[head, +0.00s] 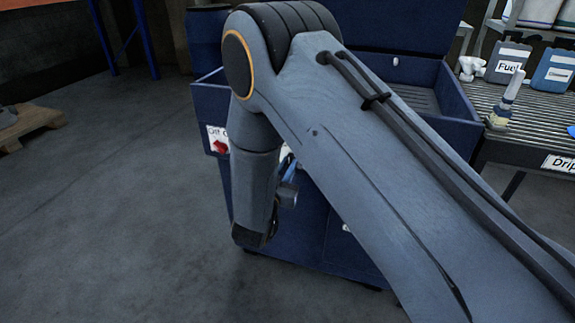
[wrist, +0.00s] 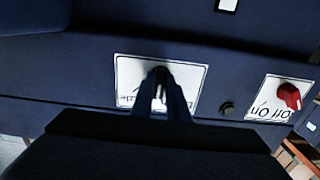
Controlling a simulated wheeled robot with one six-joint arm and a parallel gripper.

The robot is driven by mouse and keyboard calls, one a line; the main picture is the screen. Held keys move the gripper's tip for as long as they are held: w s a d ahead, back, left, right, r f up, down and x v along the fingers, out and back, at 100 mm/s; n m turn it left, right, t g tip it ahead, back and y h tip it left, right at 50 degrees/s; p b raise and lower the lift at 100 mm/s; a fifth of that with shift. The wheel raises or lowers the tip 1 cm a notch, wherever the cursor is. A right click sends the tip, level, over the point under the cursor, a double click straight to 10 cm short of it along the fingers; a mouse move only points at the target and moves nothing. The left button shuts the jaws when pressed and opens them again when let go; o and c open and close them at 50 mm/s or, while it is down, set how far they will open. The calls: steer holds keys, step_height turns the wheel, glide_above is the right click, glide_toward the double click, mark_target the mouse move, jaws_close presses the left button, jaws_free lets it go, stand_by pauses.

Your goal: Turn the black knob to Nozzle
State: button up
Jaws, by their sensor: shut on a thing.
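The black knob (wrist: 160,72) sits on a white label plate (wrist: 130,77) on the dark blue cabinet front in the wrist view. My gripper (wrist: 161,86) is shut on the black knob, its fingers covering most of it and the middle of the plate. The plate's lettering is upside down and partly hidden, so I cannot tell which word the knob points to. In the head view my own arm hides the black knob and the fingertips.
A red switch (wrist: 289,96) on an Off/On plate (wrist: 268,97) is right of the knob, past a small black button (wrist: 227,108). The blue cabinet (head: 325,235) has an open top. A bench with a Fuel can (head: 506,62) stands at right.

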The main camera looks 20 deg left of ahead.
steer(key=m, duration=0.3)
steer(key=shift+f+m, duration=0.15)
steer(key=shift+m, duration=0.25)
steer(key=m+b, duration=0.1)
steer(key=m, duration=0.3)
steer(key=shift+d, duration=0.15)
steer(key=o, duration=1.5)
steer(key=s+p, duration=0.1)
steer(key=s, duration=0.1)
steer(key=s+p, duration=0.1)
steer(key=s, duration=0.4)
steer(key=shift+a+p, duration=0.3)
steer(key=shift+p, duration=0.1)
